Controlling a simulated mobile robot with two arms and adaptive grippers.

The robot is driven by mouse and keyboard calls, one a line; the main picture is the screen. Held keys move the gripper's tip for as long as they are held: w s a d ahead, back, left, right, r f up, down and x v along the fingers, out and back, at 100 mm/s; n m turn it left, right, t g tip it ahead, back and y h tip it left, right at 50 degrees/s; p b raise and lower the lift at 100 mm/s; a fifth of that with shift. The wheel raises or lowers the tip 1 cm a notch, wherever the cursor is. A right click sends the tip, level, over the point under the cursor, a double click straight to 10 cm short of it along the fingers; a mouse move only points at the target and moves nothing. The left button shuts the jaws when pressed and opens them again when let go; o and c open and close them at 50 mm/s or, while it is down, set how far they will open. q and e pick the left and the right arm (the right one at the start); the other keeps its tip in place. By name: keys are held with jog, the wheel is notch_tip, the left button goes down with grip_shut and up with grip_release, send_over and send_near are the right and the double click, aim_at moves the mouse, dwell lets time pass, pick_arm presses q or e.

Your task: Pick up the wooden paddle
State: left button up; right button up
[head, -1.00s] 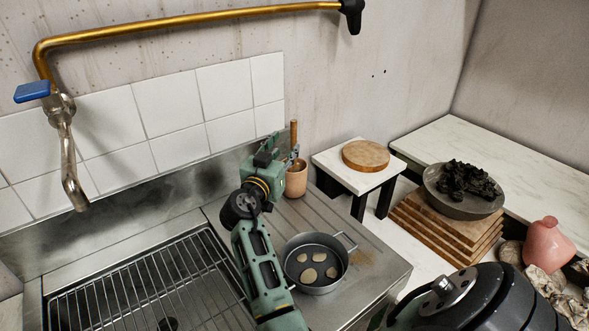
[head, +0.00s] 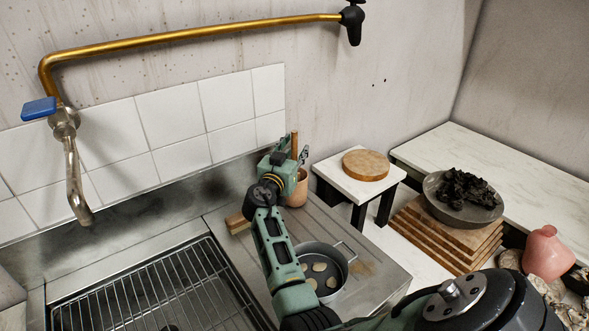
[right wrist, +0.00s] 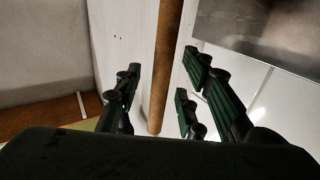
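The wooden paddle stands in a tan cup (head: 298,192) at the back of the sink counter; only its upright brown handle (head: 294,145) shows. My right gripper (head: 298,157) is at the handle, just above the cup, and partly hides both. In the right wrist view the handle (right wrist: 168,60) appears in the gap between the open fingers of the right gripper (right wrist: 158,98), with space on both sides. I cannot tell how deep between the fingers it is. My left gripper is not in view.
A metal pot (head: 322,268) with pale discs stands beside my right forearm. A small white stand (head: 345,180) with a round board (head: 366,165) is right of the cup. A brass faucet (head: 190,32) hangs above.

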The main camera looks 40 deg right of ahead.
grip_shut()
dwell(0.3)
jog(key=shift+r, duration=0.15)
